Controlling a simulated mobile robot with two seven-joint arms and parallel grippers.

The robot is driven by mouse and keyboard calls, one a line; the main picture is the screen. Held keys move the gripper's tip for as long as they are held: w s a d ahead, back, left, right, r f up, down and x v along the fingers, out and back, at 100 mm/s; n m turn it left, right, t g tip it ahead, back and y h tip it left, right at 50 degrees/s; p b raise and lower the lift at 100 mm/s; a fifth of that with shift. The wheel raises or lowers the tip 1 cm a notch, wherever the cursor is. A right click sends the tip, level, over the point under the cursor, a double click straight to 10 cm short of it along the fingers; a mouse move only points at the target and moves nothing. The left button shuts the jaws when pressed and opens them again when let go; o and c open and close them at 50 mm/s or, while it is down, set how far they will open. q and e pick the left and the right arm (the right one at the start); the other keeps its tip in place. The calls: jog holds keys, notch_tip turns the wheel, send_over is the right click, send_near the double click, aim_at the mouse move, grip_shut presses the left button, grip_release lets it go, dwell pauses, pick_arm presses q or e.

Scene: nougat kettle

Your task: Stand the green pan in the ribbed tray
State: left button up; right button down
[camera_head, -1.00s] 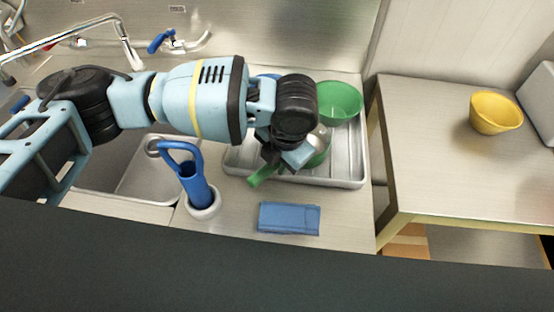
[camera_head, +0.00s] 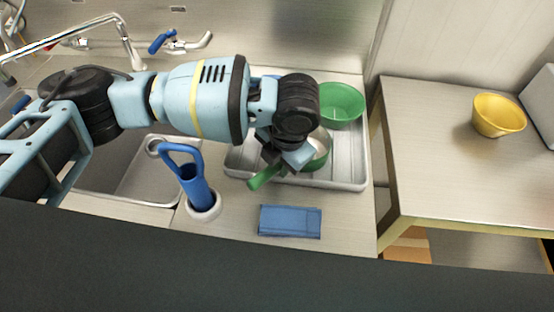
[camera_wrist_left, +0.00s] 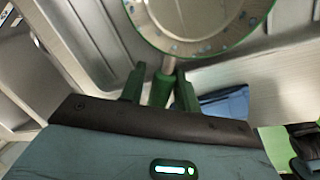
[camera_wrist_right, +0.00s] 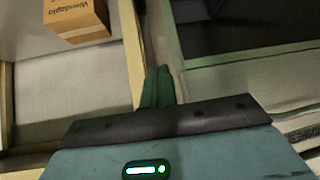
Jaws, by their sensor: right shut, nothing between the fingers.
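The green pan (camera_head: 322,160) is in the ribbed tray (camera_head: 352,178), partly hidden behind my left gripper. Its pale inside faces up, and its green handle (camera_head: 264,177) reaches out over the tray's front-left rim. In the left wrist view the pan (camera_wrist_left: 262,12) is at the top, with the handle (camera_wrist_left: 162,88) between my left fingers. My left gripper (camera_wrist_left: 160,88) is open, with a gap on each side of the handle. My right gripper (camera_wrist_right: 158,88) is shut and empty, away from the pan; the head view does not show it.
A green bowl (camera_head: 341,105) sits in the tray's back right. A blue cloth (camera_head: 290,221) lies in front of the tray. A blue-handled tool (camera_head: 195,185) stands in a white holder to the left, beside the sink (camera_head: 140,175). A yellow bowl (camera_head: 497,115) is on the right table.

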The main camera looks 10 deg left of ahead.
pick_arm(q)
jog(key=v, duration=0.6)
jog(key=shift+s+d+r, duration=0.2)
jog(key=shift+s+r, duration=0.05)
jog(key=shift+r, duration=0.55)
